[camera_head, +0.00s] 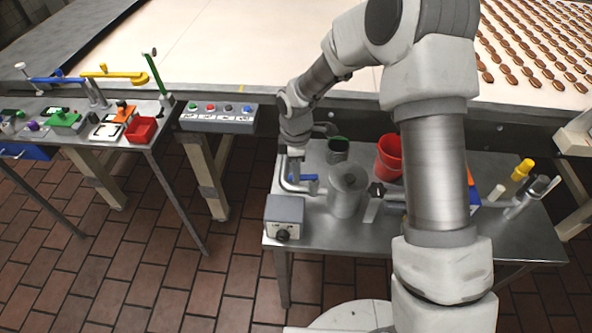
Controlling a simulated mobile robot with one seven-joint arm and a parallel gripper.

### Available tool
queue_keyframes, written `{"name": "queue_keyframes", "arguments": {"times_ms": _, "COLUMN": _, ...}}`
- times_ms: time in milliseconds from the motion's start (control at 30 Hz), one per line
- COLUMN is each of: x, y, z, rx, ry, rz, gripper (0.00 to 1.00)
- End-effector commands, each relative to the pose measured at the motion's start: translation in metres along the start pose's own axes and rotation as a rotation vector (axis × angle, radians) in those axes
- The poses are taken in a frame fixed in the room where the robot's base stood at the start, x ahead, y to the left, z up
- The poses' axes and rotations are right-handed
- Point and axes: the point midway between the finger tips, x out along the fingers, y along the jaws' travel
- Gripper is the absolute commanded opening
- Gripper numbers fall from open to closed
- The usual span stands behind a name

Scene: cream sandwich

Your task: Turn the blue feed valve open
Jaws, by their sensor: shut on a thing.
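The blue feed valve (308,178) shows as a small blue handle on a bent metal pipe (287,186) at the left of the right-hand steel table. A grey cylindrical vessel (346,195) stands just right of it. My gripper (296,171) points down from above and is shut on the blue valve handle. The fingers hide part of the handle, and its exact angle is hard to tell at this size.
A grey box with a black knob (285,217) stands in front of the valve. A dark green-rimmed cup (338,150) and a red cup (389,157) stand behind. A button panel (218,117) is to the left. The conveyor (230,50) runs behind.

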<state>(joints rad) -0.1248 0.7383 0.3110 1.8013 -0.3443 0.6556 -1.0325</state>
Motion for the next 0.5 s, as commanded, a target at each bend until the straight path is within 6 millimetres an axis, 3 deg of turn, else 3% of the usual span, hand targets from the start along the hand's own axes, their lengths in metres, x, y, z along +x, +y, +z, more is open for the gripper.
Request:
{"name": "queue_keyframes", "arguments": {"times_ms": 33, "x": -0.0009, "y": 0.0009, "z": -0.0002, "rx": -0.001, "ry": 0.001, "rz": 0.003, "gripper": 0.00}}
{"name": "queue_keyframes", "arguments": {"times_ms": 67, "x": -0.0009, "y": 0.0009, "z": -0.0002, "rx": -0.001, "ry": 0.000, "rz": 0.003, "gripper": 0.24}}
{"name": "queue_keyframes", "arguments": {"times_ms": 200, "x": -0.0007, "y": 0.0007, "z": -0.0001, "rx": -0.001, "ry": 0.000, "rz": 0.002, "gripper": 0.49}}
{"name": "queue_keyframes", "arguments": {"times_ms": 500, "x": -0.0007, "y": 0.0003, "z": 0.0000, "rx": -0.002, "ry": 0.000, "rz": 0.001, "gripper": 0.53}}
